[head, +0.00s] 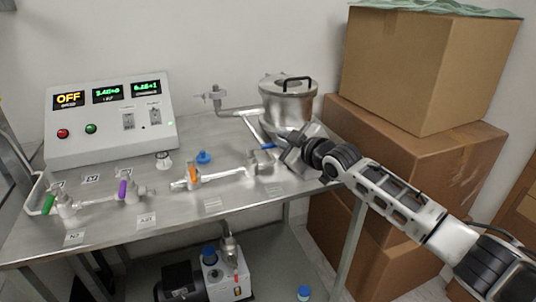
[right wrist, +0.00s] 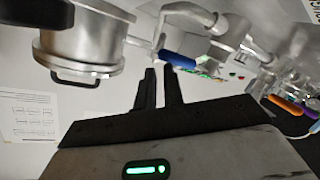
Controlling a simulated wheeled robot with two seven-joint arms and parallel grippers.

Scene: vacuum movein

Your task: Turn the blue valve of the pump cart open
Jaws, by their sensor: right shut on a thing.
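The blue valve handle (head: 268,146) is on the right part of the pump cart's steel top (head: 225,215), in front of the metal pot. It is a short bar; in the right wrist view the blue handle (right wrist: 178,60) lies at my fingertips. My right gripper (head: 288,153) reaches in from the right and is shut on this handle, with a narrow gap between its fingers (right wrist: 160,74). The head view hides part of the valve behind the gripper. My left gripper is not in view.
The lidded metal pot (head: 287,103) stands close behind my right gripper. Orange (head: 193,174), purple (head: 122,190) and green (head: 48,204) valve handles line the pipes to the left. A control box (head: 110,120) reads OFF. Cardboard boxes (head: 425,70) stand behind my right arm.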

